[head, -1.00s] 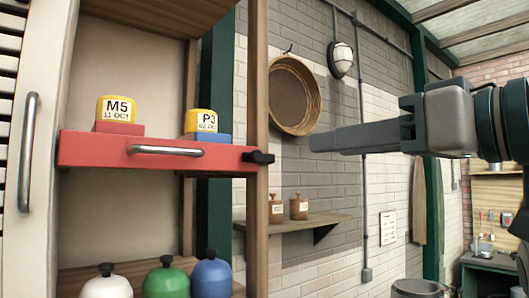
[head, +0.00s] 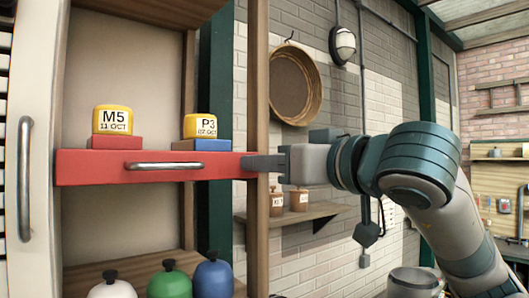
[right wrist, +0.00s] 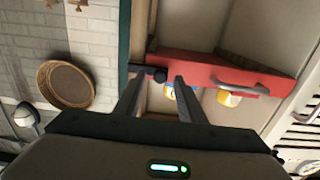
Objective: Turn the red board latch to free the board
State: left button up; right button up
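The red board (head: 85,168) spans the shelf frame, with a silver handle (head: 163,166) on its front. The black latch is hidden behind my fingers in the head view. In the right wrist view the latch (right wrist: 158,75) lies across the board's end at the wooden post, with its round knob between my fingertips. My right gripper (head: 262,163) is at the board's right end. Its two fingers (right wrist: 157,80) are apart, and I cannot tell whether either touches the latch. The board also shows in the right wrist view (right wrist: 190,65). My left gripper is not in view.
Yellow-topped jars M5 (head: 113,120) and P3 (head: 200,127) stand on blocks on the board. White, green (head: 170,285) and blue knobbed jars stand below. The wooden post (head: 257,70) is close to my gripper. A small wall shelf (head: 320,211) and round basket (head: 296,85) are behind.

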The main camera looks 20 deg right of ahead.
jog(key=shift+w+a, duration=0.2)
jog(key=shift+w, duration=0.35)
jog(key=shift+c, duration=0.2)
grip_shut()
